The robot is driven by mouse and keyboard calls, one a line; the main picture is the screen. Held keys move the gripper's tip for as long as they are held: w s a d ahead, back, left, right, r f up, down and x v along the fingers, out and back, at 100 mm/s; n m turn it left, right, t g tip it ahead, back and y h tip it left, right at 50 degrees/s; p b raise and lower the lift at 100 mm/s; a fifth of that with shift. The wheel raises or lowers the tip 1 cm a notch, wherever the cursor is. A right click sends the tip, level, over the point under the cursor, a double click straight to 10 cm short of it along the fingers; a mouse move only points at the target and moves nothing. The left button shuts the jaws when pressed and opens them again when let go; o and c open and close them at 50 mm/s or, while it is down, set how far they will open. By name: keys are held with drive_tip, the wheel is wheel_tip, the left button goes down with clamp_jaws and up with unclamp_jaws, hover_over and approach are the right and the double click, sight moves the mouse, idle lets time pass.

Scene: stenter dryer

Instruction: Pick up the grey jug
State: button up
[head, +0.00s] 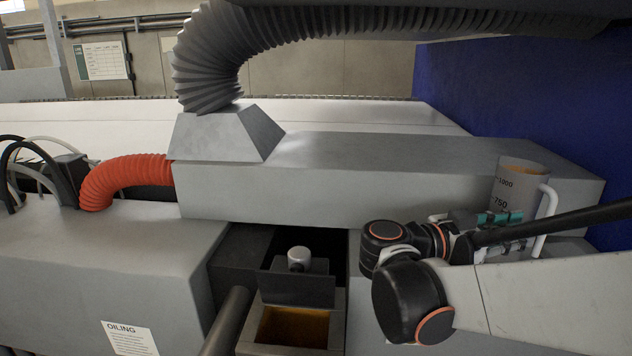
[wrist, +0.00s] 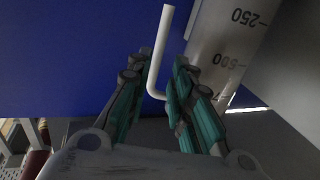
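The grey jug (head: 522,182) stands upright at the right in the head view, with dark volume marks and a white handle (head: 549,205) on its right side. Its lower part is hidden behind my arm and gripper. My gripper (head: 500,217) is in front of the jug. In the wrist view the jug (wrist: 222,50) is at the upper right, and its handle (wrist: 160,50) runs between the two teal-padded fingers of my gripper (wrist: 163,56). The fingers are apart, with a visible gap left of the handle. I cannot tell whether the right finger touches the handle or jug.
A grey machine housing (head: 370,180) lies behind my arm, and a blue wall (head: 520,90) rises at the right. A dark bar (head: 570,219) crosses near the jug. An open box with amber liquid (head: 295,327) sits at lower centre. A ribbed grey duct (head: 215,60) hangs above.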

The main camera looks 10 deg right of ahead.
drive_tip(key=d, duration=0.7)
drive_tip(key=shift+w+d+f+b, duration=0.1)
drive_tip(key=shift+w+b, duration=0.05)
drive_tip(key=shift+b, duration=0.25)
drive_tip(key=shift+c, duration=0.3)
clamp_jaws()
